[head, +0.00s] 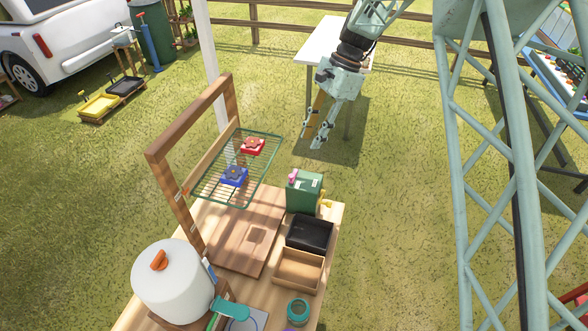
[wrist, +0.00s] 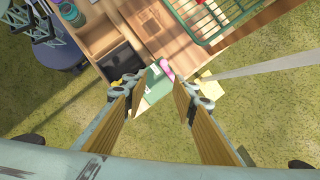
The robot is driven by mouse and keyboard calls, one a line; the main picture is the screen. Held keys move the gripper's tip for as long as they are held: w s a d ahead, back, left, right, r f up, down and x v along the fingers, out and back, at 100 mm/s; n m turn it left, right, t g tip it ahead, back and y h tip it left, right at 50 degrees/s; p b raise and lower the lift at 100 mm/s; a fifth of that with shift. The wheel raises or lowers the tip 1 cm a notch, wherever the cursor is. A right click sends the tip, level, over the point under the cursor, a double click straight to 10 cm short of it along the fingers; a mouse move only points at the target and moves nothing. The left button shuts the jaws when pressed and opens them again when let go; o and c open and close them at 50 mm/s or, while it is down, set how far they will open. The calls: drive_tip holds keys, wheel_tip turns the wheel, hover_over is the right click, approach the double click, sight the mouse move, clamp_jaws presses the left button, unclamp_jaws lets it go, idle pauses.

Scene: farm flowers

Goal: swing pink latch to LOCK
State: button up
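The pink latch (head: 293,176) is a small pink piece at the top left edge of a green box (head: 304,195) on the wooden bench. It also shows in the wrist view (wrist: 168,69), at the end of the green box (wrist: 156,87). LOCK markings cannot be read. My gripper (head: 318,138) hangs in the air beyond the green box, apart from it. In the wrist view my gripper (wrist: 153,105) is open, its two tan-padded fingers wide apart, with the box and latch seen between and beyond them. Nothing is held.
A black bin (head: 310,234) and a wooden tray (head: 299,269) stand in front of the green box. A wire rack (head: 208,188) with red and blue items hangs left, beside a wooden frame (head: 170,190). A white post (head: 206,60) rises behind. The space around my gripper is clear.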

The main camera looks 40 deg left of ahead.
sight(292, 175)
drive_tip(key=shift+s+a+f, duration=0.2)
drive_tip(key=shift+a+f, duration=0.5)
drive_tip(key=shift+a, duration=0.05)
drive_tip(key=shift+s+f, duration=0.1)
drive_tip(key=shift+p+x, duration=0.9)
drive_tip(key=shift+x, duration=5.85)
drive_tip(key=shift+c, duration=0.9)
drive_tip(key=c, duration=0.7)
